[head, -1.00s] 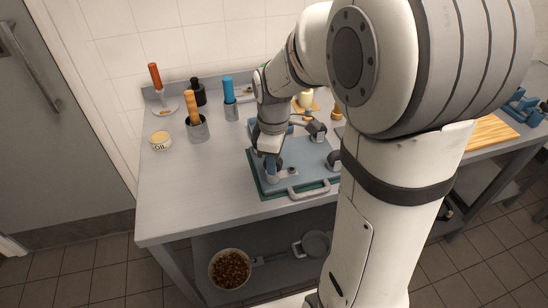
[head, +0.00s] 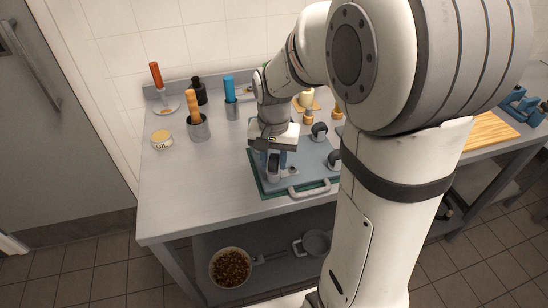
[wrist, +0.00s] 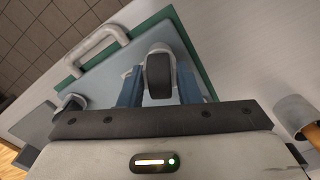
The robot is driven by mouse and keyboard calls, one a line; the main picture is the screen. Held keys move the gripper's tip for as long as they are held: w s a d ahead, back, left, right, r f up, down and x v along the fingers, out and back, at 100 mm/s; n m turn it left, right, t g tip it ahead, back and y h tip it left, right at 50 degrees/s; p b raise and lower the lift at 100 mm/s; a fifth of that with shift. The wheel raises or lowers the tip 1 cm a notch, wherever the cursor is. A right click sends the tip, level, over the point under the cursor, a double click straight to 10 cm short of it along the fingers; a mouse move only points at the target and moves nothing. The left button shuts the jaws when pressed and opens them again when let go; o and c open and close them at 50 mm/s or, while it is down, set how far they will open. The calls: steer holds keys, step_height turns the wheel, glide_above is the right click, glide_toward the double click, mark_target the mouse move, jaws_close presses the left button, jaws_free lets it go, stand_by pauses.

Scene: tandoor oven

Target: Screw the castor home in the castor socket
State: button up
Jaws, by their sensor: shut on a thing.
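The castor, a dark wheel in a grey fork, is between the blue fingers of my gripper in the wrist view (wrist: 158,72). My gripper (head: 274,163) is shut on it, low over the near left part of a blue-grey plate (head: 306,157) with a pale handle (head: 309,189). The plate lies on a green mat (head: 261,186) and also shows in the wrist view (wrist: 106,80). The castor socket is hidden under the castor and fingers, so I cannot tell how deep the castor sits.
Other castors stand on the plate at the back (head: 319,131) and at the right (head: 334,159). An oil tub (head: 161,139), a cup with an orange-handled tool (head: 199,129) and a cup with a blue-handled tool (head: 232,108) stand to the left. The table's front left is clear.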

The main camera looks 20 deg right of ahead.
steer(key=m, duration=0.4)
steer(key=shift+w+m, duration=0.1)
steer(key=shift+m, duration=0.2)
steer(key=m, duration=0.4)
steer(key=shift+m, duration=0.3)
steer(key=o, duration=2.1)
steer(key=shift+c, duration=0.2)
steer(key=shift+r, duration=0.15)
steer(key=shift+r+p, duration=3.45)
steer(key=shift+r, duration=0.95)
